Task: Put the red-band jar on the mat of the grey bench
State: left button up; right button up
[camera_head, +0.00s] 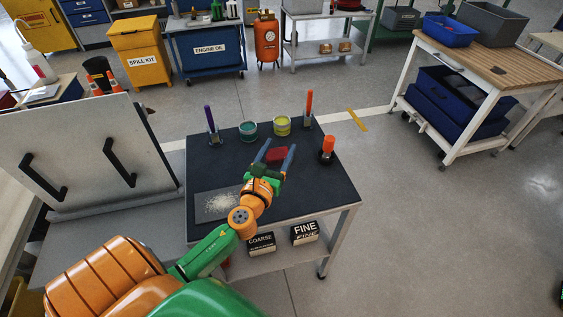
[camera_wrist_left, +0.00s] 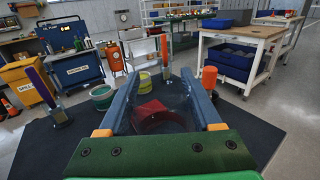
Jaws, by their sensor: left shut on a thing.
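My left gripper (camera_head: 279,150) reaches over the dark-topped bench (camera_head: 320,192) from the front. Its two blue fingers are shut on a clear jar with red on it, the red-band jar (camera_head: 276,155). In the left wrist view the jar (camera_wrist_left: 153,117) sits between the fingers of the gripper (camera_wrist_left: 160,92). I cannot tell whether its base touches the bench. A thin grey sheet with pale grains (camera_head: 217,203) lies at the bench's front left. I cannot tell if the mat is this sheet or the dark covering. My right gripper is out of view.
A teal jar (camera_head: 248,131) and a yellow-green jar (camera_head: 282,126) stand behind my gripper. A purple upright tool (camera_head: 209,119), an orange one (camera_head: 309,104) and an orange-topped item (camera_head: 328,146) stand around them. The bench's right front is clear. COARSE and FINE boxes (camera_head: 304,232) sit below.

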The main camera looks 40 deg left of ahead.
pick_arm(q)
jog(key=w+f+b, duration=0.1)
jog(key=f, duration=0.1)
jog(key=w+a+f+b, duration=0.1)
jog(key=w+f, duration=0.1)
jog(key=w+f+b, duration=0.1)
jog(key=f+b, duration=0.1)
jog(key=shift+w+a+f, duration=0.2)
jog(key=shift+a+f, duration=0.1)
jog(key=shift+a, duration=0.05)
notch_tip(320, 180, down, 3)
jog(key=b, duration=0.2)
jog(key=shift+b, duration=0.4)
jog(key=shift+r+p, duration=0.25)
jog(key=shift+p, duration=0.1)
jog(key=o, duration=1)
jog(key=shift+f, duration=0.15)
jog(key=shift+c, duration=0.2)
jog(key=o, duration=0.5)
jog(key=shift+c, duration=0.2)
